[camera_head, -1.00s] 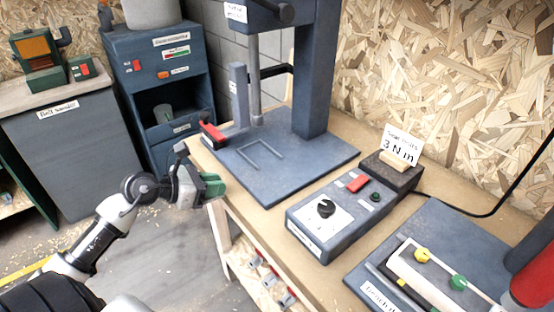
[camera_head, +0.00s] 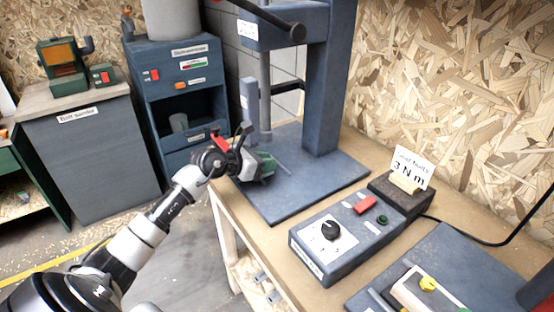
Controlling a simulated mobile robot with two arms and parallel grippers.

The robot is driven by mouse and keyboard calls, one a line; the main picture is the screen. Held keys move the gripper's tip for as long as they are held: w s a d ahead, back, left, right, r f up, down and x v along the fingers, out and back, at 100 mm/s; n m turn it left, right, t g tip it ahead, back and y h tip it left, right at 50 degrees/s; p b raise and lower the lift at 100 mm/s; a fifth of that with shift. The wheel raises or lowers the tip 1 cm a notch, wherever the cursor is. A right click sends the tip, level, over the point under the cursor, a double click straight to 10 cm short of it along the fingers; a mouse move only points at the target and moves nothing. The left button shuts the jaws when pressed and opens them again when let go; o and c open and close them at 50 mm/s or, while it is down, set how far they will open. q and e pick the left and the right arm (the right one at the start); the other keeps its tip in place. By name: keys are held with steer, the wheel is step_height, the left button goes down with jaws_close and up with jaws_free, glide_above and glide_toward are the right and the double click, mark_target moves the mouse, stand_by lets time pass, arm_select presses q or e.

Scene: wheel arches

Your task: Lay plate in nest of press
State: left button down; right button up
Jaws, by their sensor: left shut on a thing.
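The press is a blue-grey machine with a flat base (camera_head: 320,178), a thick column (camera_head: 329,85) and a thin vertical ram (camera_head: 265,90). My left gripper (camera_head: 262,168) is over the left part of the base, beside the foot of the ram. It is shut on a small dark green piece (camera_head: 266,163), which looks like the plate; my fingers cover part of it. The nest, a thin raised outline on the base, is mostly hidden behind my gripper. I cannot tell whether the piece touches the base. My right gripper is not in view.
A control box (camera_head: 345,235) with a black knob and a red switch stands right of the press, with a "3 N m" card (camera_head: 411,168) behind it. Another blue-grey fixture (camera_head: 450,262) is at lower right.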

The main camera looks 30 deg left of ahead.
arm_select(q)
steer(key=shift+w+d+r, duration=0.15)
steer(key=shift+w+d, duration=0.05)
steer(key=shift+w, duration=0.15)
steer(key=shift+w+d+p, duration=0.2)
steer(key=shift+w+d, duration=0.1)
steer(key=shift+w, duration=0.35)
steer(key=shift+w+d+p, duration=0.15)
steer(key=shift+w+d, duration=0.1)
steer(key=shift+w, duration=0.35)
steer(key=shift+w+f, duration=0.1)
steer(key=shift+f, duration=0.75)
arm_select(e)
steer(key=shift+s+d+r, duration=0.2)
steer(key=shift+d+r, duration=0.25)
arm_select(q)
steer(key=shift+f, duration=0.15)
steer(key=c, duration=1)
jaws_free()
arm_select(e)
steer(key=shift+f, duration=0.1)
